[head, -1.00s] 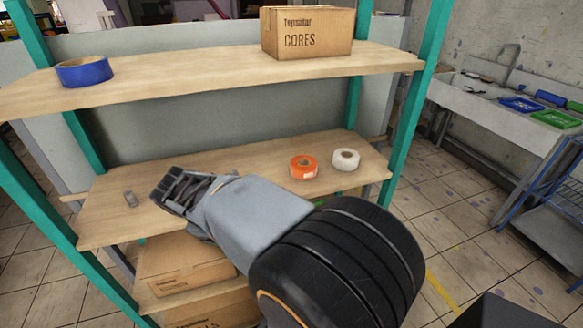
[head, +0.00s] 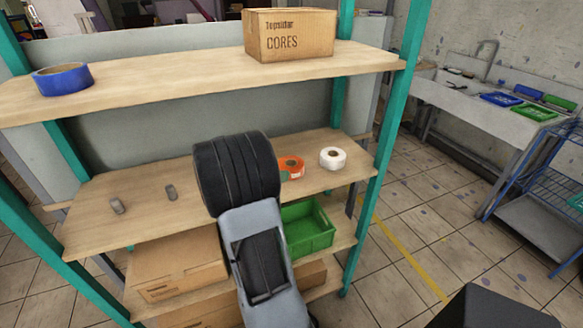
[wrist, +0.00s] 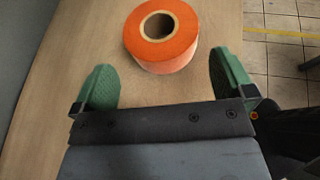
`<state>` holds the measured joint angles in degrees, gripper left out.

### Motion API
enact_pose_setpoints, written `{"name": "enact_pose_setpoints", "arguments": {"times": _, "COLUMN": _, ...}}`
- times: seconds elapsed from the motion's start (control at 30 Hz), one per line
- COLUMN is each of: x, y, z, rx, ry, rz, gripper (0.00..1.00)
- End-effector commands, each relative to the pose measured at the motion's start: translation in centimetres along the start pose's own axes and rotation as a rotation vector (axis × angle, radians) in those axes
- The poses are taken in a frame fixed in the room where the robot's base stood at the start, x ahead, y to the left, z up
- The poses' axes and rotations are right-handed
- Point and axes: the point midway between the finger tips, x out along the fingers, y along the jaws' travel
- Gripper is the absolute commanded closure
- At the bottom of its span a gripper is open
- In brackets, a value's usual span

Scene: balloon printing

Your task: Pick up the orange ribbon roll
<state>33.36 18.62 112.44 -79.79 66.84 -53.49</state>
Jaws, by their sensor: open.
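The orange ribbon roll (head: 291,166) lies flat on the middle shelf in the head view, partly hidden behind my arm. In the wrist view the orange roll (wrist: 161,37) is near the top centre, with its brown core hole facing up. My gripper (wrist: 165,82) is open, with green finger pads spread left and right. The roll lies just beyond the fingertips, roughly between their lines, and nothing is held. In the head view the fingers are mostly hidden by my arm; a small green bit shows beside the roll.
A white roll (head: 332,158) lies to the right of the orange one. The upper shelf (head: 170,86) holds a blue roll (head: 62,79) and a cardboard box (head: 290,35). A green crate (head: 307,228) and boxes sit below.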

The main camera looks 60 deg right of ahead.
Motion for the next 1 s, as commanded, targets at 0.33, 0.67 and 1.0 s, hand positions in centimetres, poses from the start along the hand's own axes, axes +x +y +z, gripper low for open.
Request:
{"name": "enact_pose_setpoints", "arguments": {"times": 0.33, "x": 2.8, "y": -0.2, "z": 0.2, "rx": 0.001, "ry": 0.002, "rz": -0.003, "gripper": 0.0}}
{"name": "enact_pose_setpoints", "arguments": {"times": 0.67, "x": 5.9, "y": -0.2, "z": 0.1, "rx": 0.001, "ry": 0.002, "rz": 0.001, "gripper": 0.0}}
{"name": "enact_pose_setpoints", "arguments": {"times": 1.0, "x": 6.0, "y": -0.2, "z": 0.1, "rx": 0.001, "ry": 0.002, "rz": 0.002, "gripper": 0.09}}
